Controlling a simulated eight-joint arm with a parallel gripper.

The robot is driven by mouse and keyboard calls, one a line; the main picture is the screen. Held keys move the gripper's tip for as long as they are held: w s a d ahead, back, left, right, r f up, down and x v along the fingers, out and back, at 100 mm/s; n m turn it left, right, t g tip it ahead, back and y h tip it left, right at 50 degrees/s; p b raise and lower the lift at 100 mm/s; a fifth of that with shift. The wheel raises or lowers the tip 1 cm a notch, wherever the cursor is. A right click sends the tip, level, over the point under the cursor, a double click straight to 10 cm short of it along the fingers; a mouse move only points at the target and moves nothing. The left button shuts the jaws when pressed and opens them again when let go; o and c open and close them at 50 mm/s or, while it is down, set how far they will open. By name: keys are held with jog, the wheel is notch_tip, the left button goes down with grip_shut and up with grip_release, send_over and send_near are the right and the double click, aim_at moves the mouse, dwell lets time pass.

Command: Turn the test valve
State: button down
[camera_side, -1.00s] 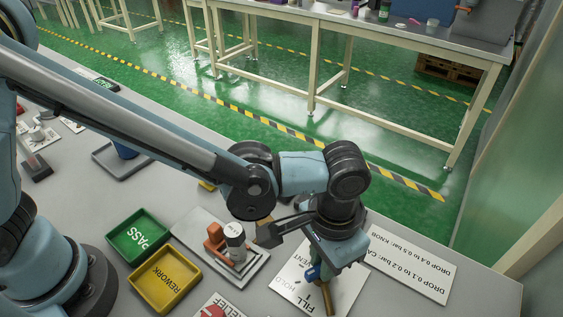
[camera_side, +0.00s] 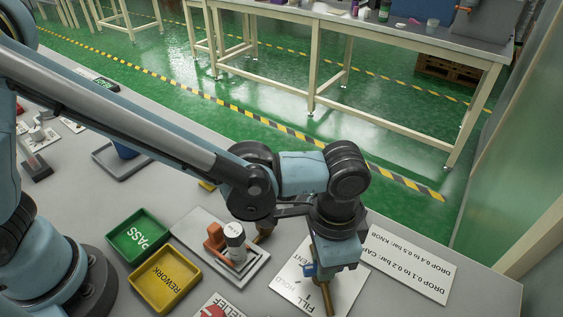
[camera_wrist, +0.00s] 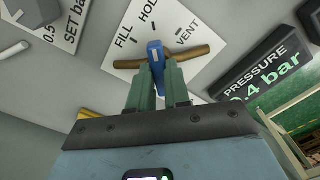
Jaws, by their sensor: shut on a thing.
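The test valve has a blue lever (camera_wrist: 156,58) over a white plate (camera_wrist: 119,57) marked FILL, HOLD and VENT. A brass pipe (camera_wrist: 196,52) runs across the plate beneath the lever. In the wrist view my gripper (camera_wrist: 157,72) is shut on the lever, with a green finger on each side. The lever's upper end points roughly towards HOLD; its lower part is hidden between the fingers. In the side view my gripper covers much of the valve; a bit of the blue lever (camera_side: 310,269) and the pipe end (camera_side: 327,299) show.
A display (camera_wrist: 265,72) reads PRESSURE and 0.4 bar, its first digit partly cut. A SET bar card (camera_wrist: 55,22) lies at left. In the side view, a white-capped fixture (camera_side: 234,240), a green PASS tray (camera_side: 113,243), a yellow REWORK tray (camera_side: 140,286) and a DROP card (camera_side: 410,264) surround the valve.

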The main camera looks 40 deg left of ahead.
jog(key=c, duration=1.1)
grip_release()
notch_tip(320, 180, up, 12)
jog(key=shift+r, duration=0.1)
jog(key=shift+a, duration=0.1)
jog(key=a+n+t, duration=0.2)
jog(key=a+n, duration=0.1)
jog(key=a, duration=0.7)
jog(key=a+f+n+t, duration=0.1)
jog(key=a+n+t, duration=0.1)
jog(key=a, duration=0.9)
jog(key=a+n+t, duration=0.3)
jog(key=a+n, duration=0.1)
jog(key=a, duration=0.6)
jog(key=shift+w+a+f, duration=0.15)
jog(key=shift+w+f, duration=0.05)
jog(key=shift+f, duration=0.15)
